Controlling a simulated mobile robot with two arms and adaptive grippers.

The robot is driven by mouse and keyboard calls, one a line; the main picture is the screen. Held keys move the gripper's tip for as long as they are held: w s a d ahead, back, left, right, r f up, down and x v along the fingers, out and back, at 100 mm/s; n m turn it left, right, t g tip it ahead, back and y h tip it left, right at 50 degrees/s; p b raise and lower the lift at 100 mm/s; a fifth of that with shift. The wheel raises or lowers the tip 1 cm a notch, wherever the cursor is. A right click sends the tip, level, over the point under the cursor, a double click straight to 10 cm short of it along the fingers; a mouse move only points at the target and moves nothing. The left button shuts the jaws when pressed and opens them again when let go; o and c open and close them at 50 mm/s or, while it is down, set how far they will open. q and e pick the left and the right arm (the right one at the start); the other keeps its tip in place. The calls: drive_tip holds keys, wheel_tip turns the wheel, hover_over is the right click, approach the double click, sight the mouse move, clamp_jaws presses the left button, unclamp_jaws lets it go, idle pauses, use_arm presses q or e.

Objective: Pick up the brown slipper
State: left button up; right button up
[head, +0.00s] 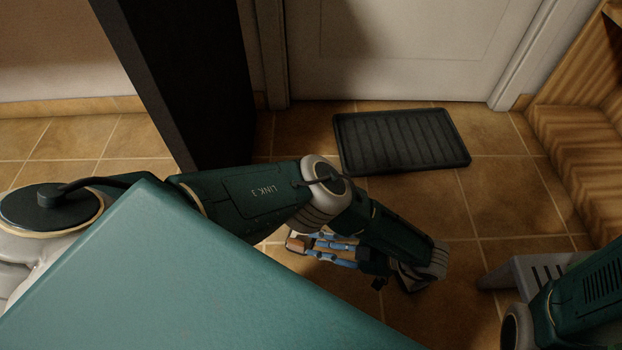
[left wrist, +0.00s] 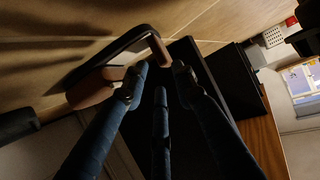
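The brown slipper (left wrist: 92,88) is in the left wrist view, at the upper left beyond my fingertips. Its dark footbed and brown edge show, and my left finger covers part of it. My left gripper (left wrist: 160,75) points toward it with its blue fingers apart, the left fingertip close to or touching the slipper; contact is unclear. In the head view my left gripper (head: 310,246) is low over the floor beside a small brown patch (head: 297,244) that looks like part of the slipper. My teal body hides the floor nearer me. My right gripper is not in view.
A black ribbed mat (head: 400,138) lies before the white door (head: 410,45). A dark upright panel (head: 190,70) stands at the left. Wooden furniture (head: 575,150) is at the right, with a pale slotted piece (head: 530,268) below it. Tiled floor between is clear.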

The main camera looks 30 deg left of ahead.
sight(300, 241)
use_arm(q)
drive_tip(key=shift+x, duration=0.75)
drive_tip(key=b+x, duration=0.3)
drive_tip(key=x, duration=0.2)
drive_tip(key=shift+s+f, duration=0.1)
drive_tip(key=shift+f, duration=0.05)
clamp_jaws()
